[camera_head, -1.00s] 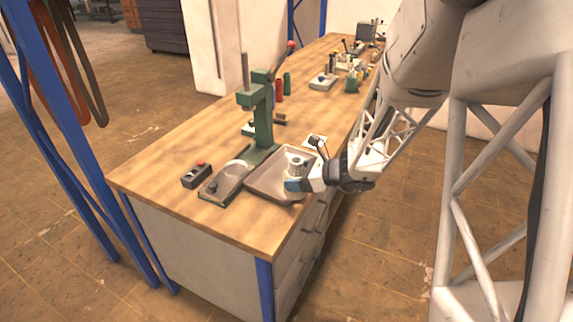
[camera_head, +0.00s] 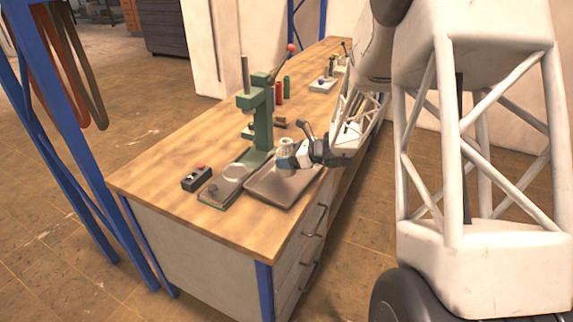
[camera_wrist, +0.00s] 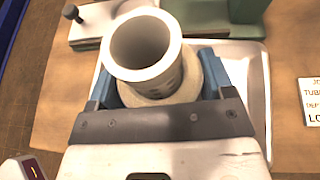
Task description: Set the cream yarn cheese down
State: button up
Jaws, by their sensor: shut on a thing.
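The cream yarn cheese (camera_wrist: 165,92) shows in the wrist view as a pale round body with a wide grey-white tube rising from its middle. It stands between the blue fingers of my gripper (camera_wrist: 158,85), which is shut on it. In the head view the cheese (camera_head: 286,146) and my gripper (camera_head: 286,159) are over the far part of a shallow grey tray (camera_head: 272,190). The fingers and palm hide the lower part of the cheese. I cannot tell whether its underside touches the tray.
A green press (camera_head: 262,115) stands left of the tray on the wooden bench (camera_head: 160,165). A dark control box (camera_head: 196,178) sits further left. A printed label (camera_wrist: 311,102) lies right of the tray in the wrist view. The tray's near part is bare.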

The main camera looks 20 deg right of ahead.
jog(key=shift+w, duration=0.25)
jog(key=shift+f, duration=1.75)
jog(key=shift+f, duration=0.15)
jog(key=o, duration=1)
jog(key=shift+r, duration=0.2)
jog(key=v, duration=1.2)
